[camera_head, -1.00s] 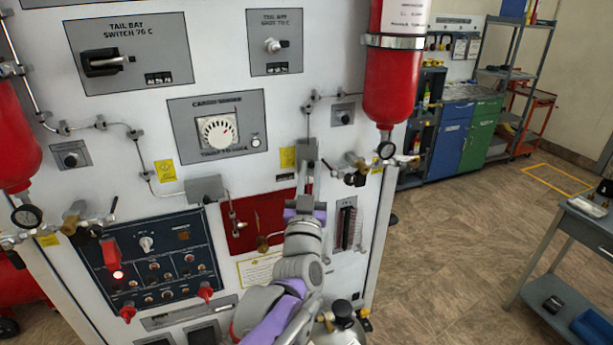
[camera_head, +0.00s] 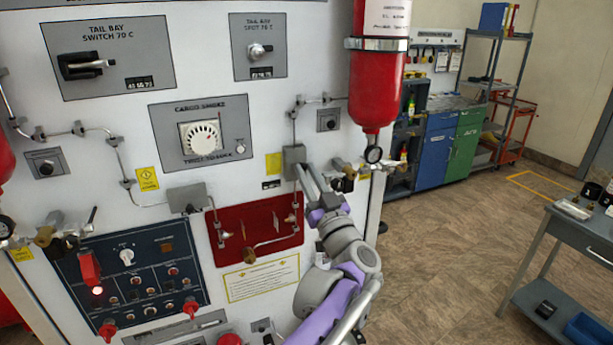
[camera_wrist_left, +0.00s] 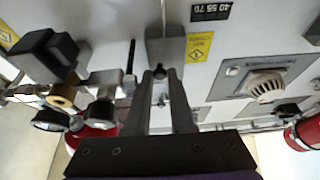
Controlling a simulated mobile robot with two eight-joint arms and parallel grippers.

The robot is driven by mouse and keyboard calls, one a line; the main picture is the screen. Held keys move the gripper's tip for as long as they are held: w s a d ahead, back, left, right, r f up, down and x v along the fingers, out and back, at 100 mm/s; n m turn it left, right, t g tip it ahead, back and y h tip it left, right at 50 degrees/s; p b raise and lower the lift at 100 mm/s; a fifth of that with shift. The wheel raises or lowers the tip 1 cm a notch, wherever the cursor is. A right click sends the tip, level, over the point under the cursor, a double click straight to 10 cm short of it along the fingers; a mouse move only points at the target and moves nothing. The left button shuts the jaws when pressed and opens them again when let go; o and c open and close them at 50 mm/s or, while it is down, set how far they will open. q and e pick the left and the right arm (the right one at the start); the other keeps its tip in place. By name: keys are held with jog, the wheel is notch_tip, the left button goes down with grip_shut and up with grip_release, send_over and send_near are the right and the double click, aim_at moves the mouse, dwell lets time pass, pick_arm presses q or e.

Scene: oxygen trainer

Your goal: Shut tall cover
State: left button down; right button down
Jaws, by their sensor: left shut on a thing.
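The tall cover appears to be the narrow grey box (camera_head: 294,160) on the white panel, above the right part of the red plate. It also shows in the left wrist view (camera_wrist_left: 165,48), straight ahead of the fingers. My left gripper (camera_head: 304,173) reaches it from the lower right. In the left wrist view the fingertips (camera_wrist_left: 166,74) are close together at the box's near edge, shut on a small part of it. The fingers hide the gripped part, and I cannot tell how far the cover stands open. My right gripper is not in view.
A wider grey box (camera_head: 187,197) sits to the left on the pipe line. A red bottle (camera_head: 378,85) with a gauge (camera_head: 373,154) and brass valve hangs close on the right. The red plate (camera_head: 255,232) carries small fittings below. Open floor lies right of the panel.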

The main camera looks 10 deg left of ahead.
pick_arm(q)
jog(key=shift+r, duration=0.1)
jog(key=c, duration=0.8)
grip_release()
